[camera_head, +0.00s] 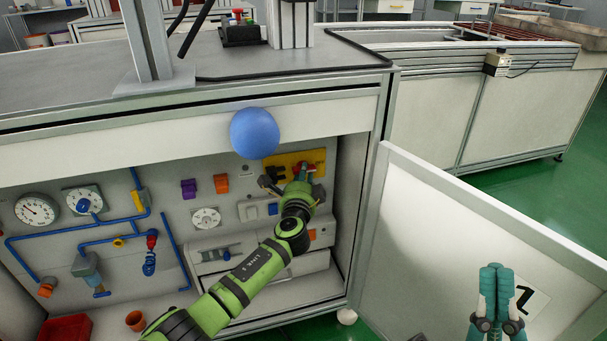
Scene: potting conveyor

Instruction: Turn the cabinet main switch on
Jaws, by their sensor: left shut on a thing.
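The cabinet's main switch shows as a red handle (309,167) on a yellow plate (285,160) at the upper right inside the open cabinet. My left gripper (300,177) reaches in from below and is shut on the red handle, hiding much of it. The handle's exact angle is hard to tell. My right gripper (496,274) is at the lower right, in front of the open cabinet door (430,225). Its fingers point up and are together with nothing visible between them.
A blue ball (255,133) shows in front of the cabinet's upper edge. Gauges (37,210), blue pipes (110,237) and a white switch box (252,209) are on the back panel. A red bin (66,329) is at the lower left. Green floor is free at right.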

